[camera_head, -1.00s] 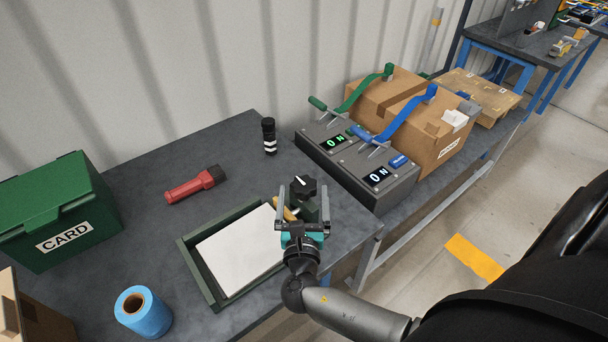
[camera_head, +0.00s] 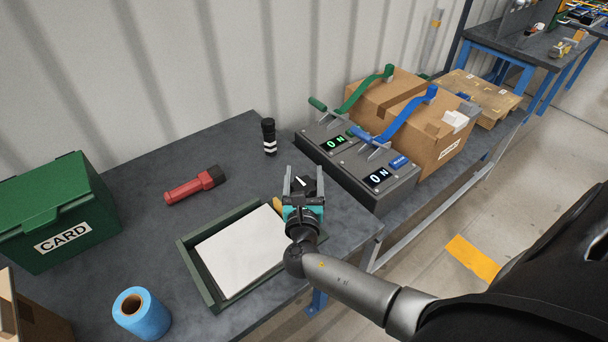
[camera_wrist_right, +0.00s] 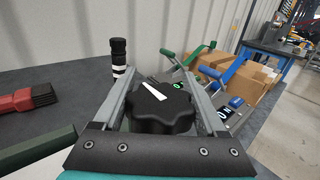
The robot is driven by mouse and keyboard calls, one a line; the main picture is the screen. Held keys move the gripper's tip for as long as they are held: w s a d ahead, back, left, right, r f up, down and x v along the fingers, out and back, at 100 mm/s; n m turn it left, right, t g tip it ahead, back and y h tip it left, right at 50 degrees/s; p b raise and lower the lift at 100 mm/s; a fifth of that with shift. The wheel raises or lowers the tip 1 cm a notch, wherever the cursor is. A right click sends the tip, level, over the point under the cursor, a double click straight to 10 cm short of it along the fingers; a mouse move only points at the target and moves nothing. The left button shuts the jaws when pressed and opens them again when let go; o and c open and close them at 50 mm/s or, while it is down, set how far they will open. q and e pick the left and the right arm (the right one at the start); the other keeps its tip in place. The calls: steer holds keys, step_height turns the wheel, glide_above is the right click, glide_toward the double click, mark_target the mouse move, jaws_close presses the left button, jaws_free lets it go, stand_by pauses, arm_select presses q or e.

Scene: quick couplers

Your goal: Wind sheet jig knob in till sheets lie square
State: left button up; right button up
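The jig's black knob (camera_wrist_right: 160,105) has a white pointer mark and sits between the two fingers of my right gripper (camera_wrist_right: 162,88) in the right wrist view. The fingers stand either side of it; a narrow gap seems to show, and I cannot tell whether they touch it. In the head view the right gripper (camera_head: 301,180) covers most of the knob (camera_head: 305,184). The white sheets (camera_head: 240,250) lie in the green jig tray (camera_head: 205,283), slightly askew to its walls. A yellow part (camera_head: 278,205) shows beside the gripper. My left gripper is not in view.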

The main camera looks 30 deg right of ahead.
steer(key=c, duration=0.9)
steer(key=shift+o, duration=0.2)
